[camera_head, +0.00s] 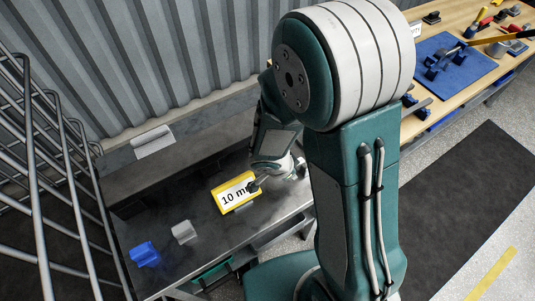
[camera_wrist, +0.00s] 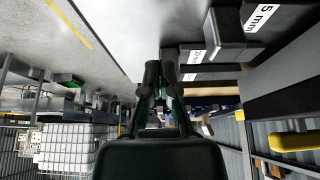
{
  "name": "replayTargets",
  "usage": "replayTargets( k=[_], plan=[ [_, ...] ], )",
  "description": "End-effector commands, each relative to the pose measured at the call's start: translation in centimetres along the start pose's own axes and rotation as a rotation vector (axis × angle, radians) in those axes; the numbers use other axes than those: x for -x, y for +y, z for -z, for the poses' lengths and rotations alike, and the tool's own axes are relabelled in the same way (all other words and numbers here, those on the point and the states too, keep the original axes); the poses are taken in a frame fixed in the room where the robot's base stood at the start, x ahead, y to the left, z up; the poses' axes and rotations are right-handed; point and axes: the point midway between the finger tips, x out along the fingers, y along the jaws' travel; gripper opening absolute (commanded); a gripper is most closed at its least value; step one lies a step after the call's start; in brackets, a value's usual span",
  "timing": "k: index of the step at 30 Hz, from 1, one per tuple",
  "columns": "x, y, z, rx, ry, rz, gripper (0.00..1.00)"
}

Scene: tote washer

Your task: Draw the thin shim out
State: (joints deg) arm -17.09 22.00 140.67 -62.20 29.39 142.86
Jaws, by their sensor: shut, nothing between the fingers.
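In the head view my gripper (camera_head: 254,187) is low over the grey metal bench, by the right end of a yellow-framed sign (camera_head: 228,201) that reads "10 m" before my gripper covers the rest. In the wrist view my gripper (camera_wrist: 161,70) has its fingertips together and holds nothing. Right of the fingertips are dark slabs with white labels; one label (camera_wrist: 262,18) reads "5 mm", and the label below it (camera_wrist: 194,56) is too small to read. I cannot tell which piece is the thin shim, or whether my fingertips touch anything.
On the bench (camera_head: 205,258) lie a blue block (camera_head: 145,254) and a grey block (camera_head: 184,232). A pale grey piece (camera_head: 153,141) is near the corrugated wall. Metal rails (camera_head: 40,170) stand at left. A wooden workbench (camera_head: 455,18) with tools and a blue mat (camera_head: 452,72) is at right.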

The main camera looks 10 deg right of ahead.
Motion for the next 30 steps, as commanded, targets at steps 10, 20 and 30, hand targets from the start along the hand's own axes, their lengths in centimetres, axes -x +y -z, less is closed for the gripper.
replayTargets(
  k=[10, 20, 30],
  plan=[
    [0.0, 0.4, 0.0, 0.001, 0.0, 0.0, 0.0],
    [1.2, 0.3, 0.6, -0.001, 0.0, 0.003, 0.0],
    [3.3, 0.3, 1.6, -0.001, 0.001, 0.003, 0.0]
  ],
)
